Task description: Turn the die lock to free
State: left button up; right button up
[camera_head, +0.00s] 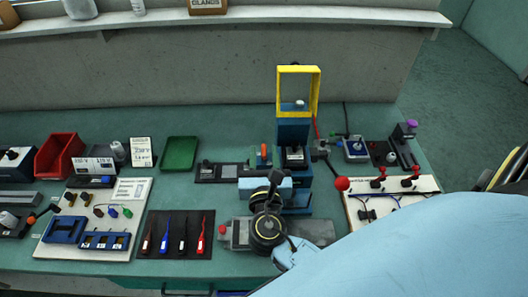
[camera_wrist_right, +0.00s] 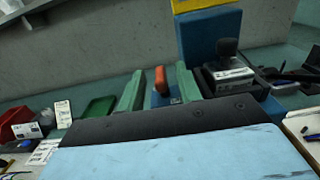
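The die lock's orange lever (camera_head: 264,152) stands roughly upright beside the blue press (camera_head: 293,134), at the left of its base. In the right wrist view the lever (camera_wrist_right: 160,79) shows between the two green fingers of my right gripper (camera_wrist_right: 160,88). The fingers are apart, with a visible gap on each side of the lever. In the head view my right gripper (camera_head: 264,162) reaches in over the bench from the front, and its body hides the lock's lower part. I cannot read any lock marking. My left gripper is not in view.
The yellow guard frame (camera_head: 298,91) stands raised on the press. A black plate (camera_head: 221,172) lies left of the lock, with a green tray (camera_head: 180,153) beyond it. A white panel with red levers (camera_head: 390,195) lies to the right. Bare bench shows around the tray.

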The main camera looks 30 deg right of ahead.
jog(key=shift+w+d, duration=0.1)
jog(key=shift+w, duration=0.05)
grip_shut()
jog(key=shift+d+r+n+t+y+p, duration=0.1)
jog(key=shift+n+t+y+p, duration=0.2)
jog(key=shift+n+y+p, duration=0.2)
jog(key=shift+d+r+n+t+y+p, duration=0.1)
jog(key=shift+n+t+y+p, duration=0.2)
jog(key=shift+n+y+p, duration=0.25)
jog(key=shift+f+n+t+y, duration=0.1)
jog(key=shift+n+t+y, duration=0.2)
jog(key=shift+y, duration=0.45)
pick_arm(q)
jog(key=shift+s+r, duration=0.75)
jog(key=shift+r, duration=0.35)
pick_arm(e)
jog(key=shift+d+f+n+t+y, duration=0.1)
jog(key=shift+n+t+y, duration=0.2)
jog(key=shift+n+y, duration=0.85)
jog(key=shift+m+y, duration=0.25)
jog(key=shift+m, duration=0.05)
grip_release()
